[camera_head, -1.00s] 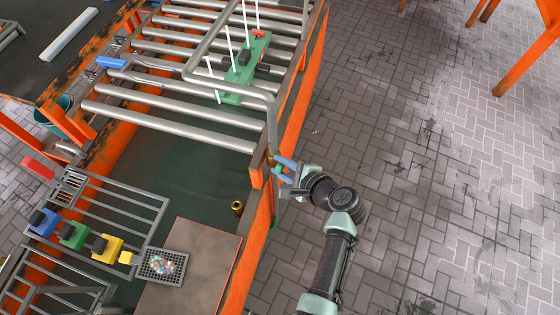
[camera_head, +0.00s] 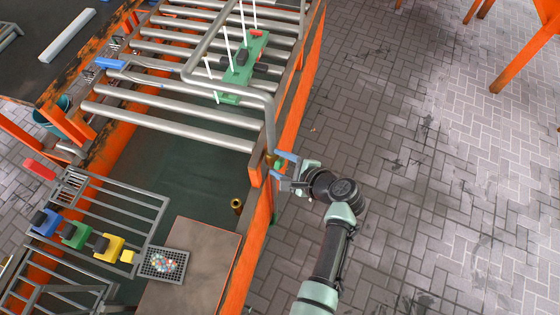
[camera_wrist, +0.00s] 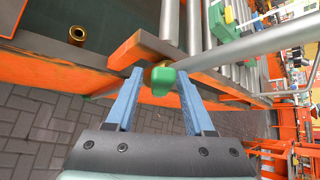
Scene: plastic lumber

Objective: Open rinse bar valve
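The rinse bar valve is a small green handle (camera_wrist: 162,80) on a brass fitting at the foot of a grey pipe (camera_wrist: 170,25). In the head view the green handle (camera_head: 278,164) shows at the orange frame's right edge, partly hidden by my gripper. My gripper (camera_head: 281,165) has two blue fingers, spread apart. In the wrist view my gripper (camera_wrist: 160,76) is open, with one fingertip on each side of the green handle. A gap shows between the handle and each finger; I cannot tell how deep the handle sits between them.
The orange frame rail (camera_head: 294,100) runs close beside my fingers. The roller conveyor (camera_head: 170,116) carries a green block with white rods (camera_head: 245,65). A brass fitting (camera_head: 237,206) stands in the basin. The paved floor (camera_head: 430,200) at right is clear.

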